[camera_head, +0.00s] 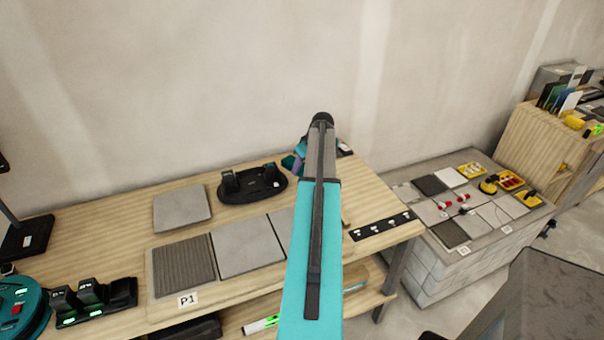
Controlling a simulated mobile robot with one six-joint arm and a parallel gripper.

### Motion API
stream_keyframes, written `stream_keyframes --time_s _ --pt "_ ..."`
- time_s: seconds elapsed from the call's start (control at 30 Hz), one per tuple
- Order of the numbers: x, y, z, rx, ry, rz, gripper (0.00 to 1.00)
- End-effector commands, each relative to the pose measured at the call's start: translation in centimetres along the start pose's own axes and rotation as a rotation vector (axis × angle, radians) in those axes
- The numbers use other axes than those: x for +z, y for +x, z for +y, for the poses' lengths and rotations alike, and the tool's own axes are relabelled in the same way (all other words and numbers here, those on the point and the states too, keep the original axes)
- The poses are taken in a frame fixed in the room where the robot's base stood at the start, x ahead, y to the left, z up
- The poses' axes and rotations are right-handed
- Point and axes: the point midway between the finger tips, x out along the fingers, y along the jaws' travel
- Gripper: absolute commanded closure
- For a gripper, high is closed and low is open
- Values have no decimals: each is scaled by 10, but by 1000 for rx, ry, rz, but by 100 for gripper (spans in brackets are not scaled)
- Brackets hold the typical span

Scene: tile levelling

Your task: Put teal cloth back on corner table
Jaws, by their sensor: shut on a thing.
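My teal arm covers the middle of the view, and its far end is above the back right part of the wooden table (110,212). My gripper (298,162) is mostly hidden behind the arm; only small teal and purple parts show at its left side. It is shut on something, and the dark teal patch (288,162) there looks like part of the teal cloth. The rest of the cloth is hidden, and I cannot tell whether it touches the table. I cannot tell which surface is the corner table.
Grey tiles (247,246), a black tray (252,185) and a black strip (381,226) lie on the wooden table. A low tiled block (455,283) with tiles and yellow trays stands right. A wooden cabinet (540,146) stands beyond it. The wall is close behind.

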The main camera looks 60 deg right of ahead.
Motion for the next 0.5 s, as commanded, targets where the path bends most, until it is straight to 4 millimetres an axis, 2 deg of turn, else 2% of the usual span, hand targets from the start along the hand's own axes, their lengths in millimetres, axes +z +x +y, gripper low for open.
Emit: stream_keyframes --time_s 0.33,0.5 --pt "11 27 0 -1 1 -1 72" --pt "14 32 0 0 1 0 72"
